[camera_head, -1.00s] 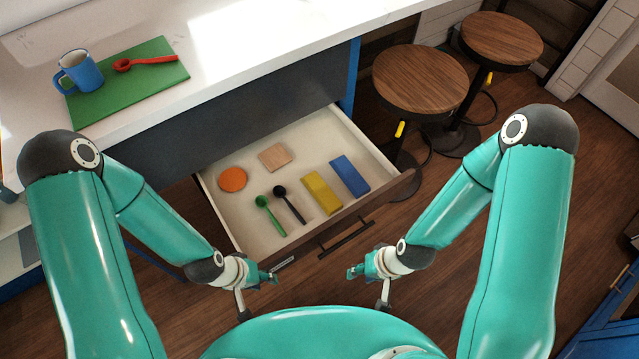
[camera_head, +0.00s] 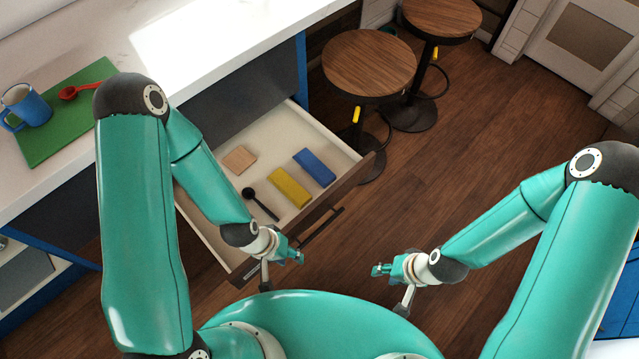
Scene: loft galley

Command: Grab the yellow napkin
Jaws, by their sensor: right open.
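The yellow napkin (camera_head: 289,187) lies flat as a folded strip in the open drawer (camera_head: 330,147), between a blue strip and a black spoon. It is fully visible. My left gripper (camera_head: 294,254) is in front of the drawer, low and nearer to me than the napkin, apart from it. No object shows in it, but its finger gap is too small to judge. My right gripper (camera_head: 381,270) is open and empty, over the floor to the right of the drawer, farther from the napkin.
The blue strip (camera_head: 314,167), black spoon (camera_head: 259,203) and tan square (camera_head: 240,160) share the drawer. A blue mug (camera_head: 27,107), red spoon (camera_head: 80,92) and green board (camera_head: 58,140) are on the counter. Stools (camera_head: 369,63) stand behind right. The floor at right is clear.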

